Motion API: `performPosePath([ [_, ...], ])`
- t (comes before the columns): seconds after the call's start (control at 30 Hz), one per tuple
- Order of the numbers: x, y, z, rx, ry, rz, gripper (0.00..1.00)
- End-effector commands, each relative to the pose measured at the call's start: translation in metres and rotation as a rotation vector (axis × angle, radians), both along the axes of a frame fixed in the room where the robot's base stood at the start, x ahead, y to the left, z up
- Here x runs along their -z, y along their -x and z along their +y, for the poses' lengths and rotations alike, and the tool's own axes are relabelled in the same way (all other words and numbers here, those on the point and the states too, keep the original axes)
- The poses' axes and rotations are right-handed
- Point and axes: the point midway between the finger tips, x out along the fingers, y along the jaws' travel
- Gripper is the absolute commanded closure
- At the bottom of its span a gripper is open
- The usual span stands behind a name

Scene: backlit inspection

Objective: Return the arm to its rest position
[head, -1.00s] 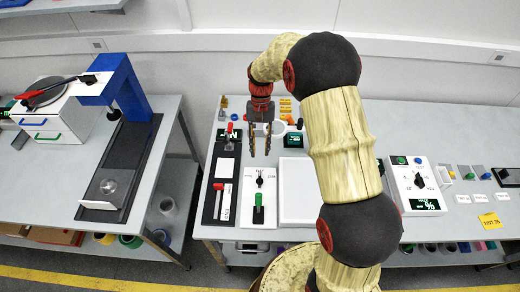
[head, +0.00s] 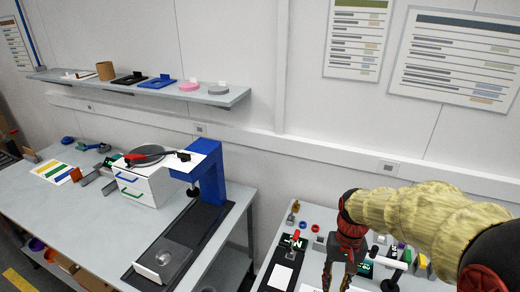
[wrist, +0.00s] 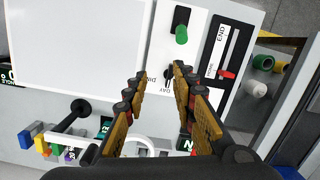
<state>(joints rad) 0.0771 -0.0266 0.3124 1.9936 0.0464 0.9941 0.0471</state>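My gripper (head: 339,270) hangs at the lower right of the head view, above the right-hand bench, fingers pointing down. In the wrist view its two orange-padded fingers (wrist: 160,88) stand apart with nothing between them. Below them is a white panel with a dial (wrist: 169,74) and a green-knobbed lever (wrist: 181,36). My arm reaches in from the right edge of the head view, bent, with the gripper clear of the bench top as far as I can see.
A white board (wrist: 75,45) and a black slider panel (wrist: 229,55) flank the dial panel. Small coloured parts stand along the bench edge. On the left bench are a blue stand (head: 209,172) and a white drawer box (head: 140,186). A wall shelf (head: 215,95) hangs above.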

Motion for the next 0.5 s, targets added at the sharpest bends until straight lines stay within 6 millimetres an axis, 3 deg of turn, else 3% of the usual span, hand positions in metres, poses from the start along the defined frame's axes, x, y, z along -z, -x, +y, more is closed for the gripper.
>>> performPosePath([
  [0.2, -0.041, 0.05, 0.006, -0.066, 0.03, -0.18, 0.73],
  [0.5, -0.075, 0.112, 0.013, -0.118, 0.066, -0.422, 0.73],
])
